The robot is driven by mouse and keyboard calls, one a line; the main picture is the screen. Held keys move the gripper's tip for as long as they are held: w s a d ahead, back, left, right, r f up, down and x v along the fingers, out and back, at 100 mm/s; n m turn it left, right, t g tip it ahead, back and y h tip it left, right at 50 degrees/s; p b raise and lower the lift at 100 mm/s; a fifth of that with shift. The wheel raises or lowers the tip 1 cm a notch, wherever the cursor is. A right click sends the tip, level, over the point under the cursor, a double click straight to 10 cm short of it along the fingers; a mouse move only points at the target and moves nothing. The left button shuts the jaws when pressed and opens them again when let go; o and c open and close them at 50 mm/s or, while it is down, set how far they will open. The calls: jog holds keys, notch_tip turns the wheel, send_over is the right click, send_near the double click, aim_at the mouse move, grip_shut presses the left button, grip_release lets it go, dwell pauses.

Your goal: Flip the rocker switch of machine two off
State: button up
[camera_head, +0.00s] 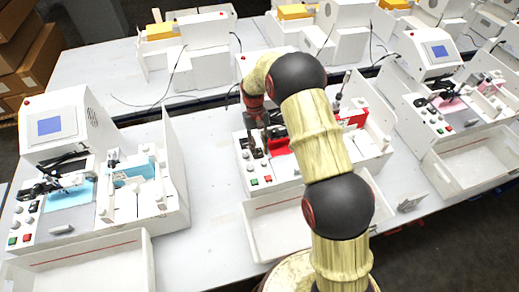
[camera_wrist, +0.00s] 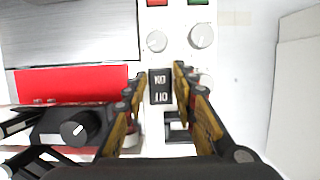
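The middle machine (camera_head: 378,155) on the front table, with red material in it, has my gripper (camera_head: 254,138) over the left part of its control panel. In the wrist view a black rocker switch (camera_wrist: 160,87) with white upside-down lettering sits on the white panel. My gripper (camera_wrist: 159,74) is open, its two fingers on either side of the switch with nothing between them. I cannot tell whether the fingers touch the panel, nor which side of the rocker is pressed. My gripper and arm hide much of this panel in the head view.
Grey knobs (camera_wrist: 201,36), a red button (camera_wrist: 157,2) and a green button (camera_wrist: 199,2) are near the switch. A black knob (camera_wrist: 80,128) lies lower left. Similar machines stand left (camera_head: 58,125) and right (camera_head: 428,55). A white tray (camera_head: 275,222) lies in front.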

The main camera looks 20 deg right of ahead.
jog(key=v, duration=1.2)
dwell(0.4)
